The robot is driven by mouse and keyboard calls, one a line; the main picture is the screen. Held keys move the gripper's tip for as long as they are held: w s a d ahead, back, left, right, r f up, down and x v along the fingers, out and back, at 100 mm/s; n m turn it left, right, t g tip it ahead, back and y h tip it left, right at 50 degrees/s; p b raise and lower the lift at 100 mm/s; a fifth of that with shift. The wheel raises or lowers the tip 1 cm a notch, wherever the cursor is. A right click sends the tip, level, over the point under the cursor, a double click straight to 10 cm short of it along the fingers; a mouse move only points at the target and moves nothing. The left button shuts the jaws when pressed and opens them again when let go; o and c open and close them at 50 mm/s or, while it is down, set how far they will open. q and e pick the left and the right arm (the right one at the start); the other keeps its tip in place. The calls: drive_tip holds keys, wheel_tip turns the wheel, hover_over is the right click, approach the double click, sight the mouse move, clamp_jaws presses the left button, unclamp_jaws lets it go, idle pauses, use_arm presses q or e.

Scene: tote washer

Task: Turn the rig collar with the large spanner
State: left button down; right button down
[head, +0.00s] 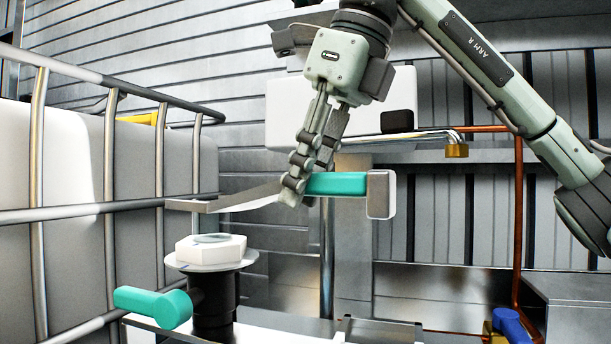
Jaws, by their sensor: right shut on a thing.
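My right gripper (294,186) comes down from the top and is shut on the large spanner (336,183). The spanner has a teal handle, a pale block at its right end and a flat metal part reaching left. The rig collar (211,249) is a white hexagonal piece with a round top, on a grey disc above a black post. The spanner's left end is above the collar in the picture, with a visible gap between them. The exact shape of its jaw is hard to make out. My left gripper is not in view.
A teal lever (153,306) sticks out left from the black post. A white tank in a metal cage (108,150) stands close on the left. A bent metal pipe with a brass padlock (457,150) is behind the gripper. A blue handle (511,325) shows at bottom right.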

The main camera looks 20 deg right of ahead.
drive_tip(key=shift+f+b, duration=1.3)
drive_tip(key=shift+f, duration=0.95)
drive_tip(key=shift+f+b, duration=0.65)
drive_tip(key=shift+f, duration=0.25)
drive_tip(key=shift+w+d+n+g+p, duration=0.3)
drive_tip(key=shift+w+d+n+p, duration=0.4)
drive_tip(key=shift+w+n+p, duration=0.35)
drive_tip(key=shift+s, duration=0.15)
drive_tip(key=shift+r, duration=0.1)
